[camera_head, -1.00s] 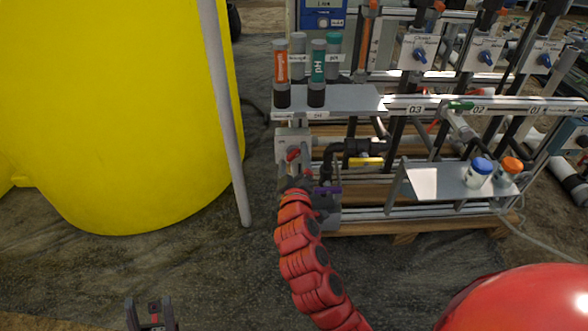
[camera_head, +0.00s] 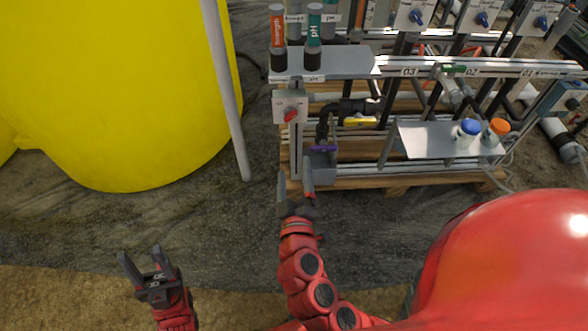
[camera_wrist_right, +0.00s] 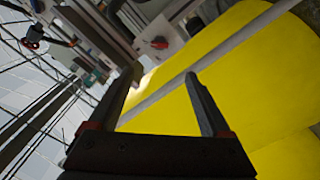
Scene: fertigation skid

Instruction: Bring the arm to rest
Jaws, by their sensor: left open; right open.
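My right gripper (camera_head: 295,180) is open and empty in the head view, in front of the skid's left end, below a grey switch box (camera_head: 290,104) with a red knob (camera_head: 290,116). In the right wrist view its two fingers (camera_wrist_right: 165,88) are spread with nothing between them, and the red knob (camera_wrist_right: 159,42) shows beyond them. My left gripper (camera_head: 142,256) is open and empty at the lower left of the head view, over bare floor. It is apart from everything else in view.
A yellow tank (camera_head: 110,90) and a grey pole (camera_head: 228,95) stand at left. The skid carries a shelf with tubes (camera_head: 345,62) and a lower shelf (camera_head: 425,138) with a blue-capped (camera_head: 466,133) and an orange-capped bottle (camera_head: 495,131). Floor (camera_head: 200,220) before the tank is clear.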

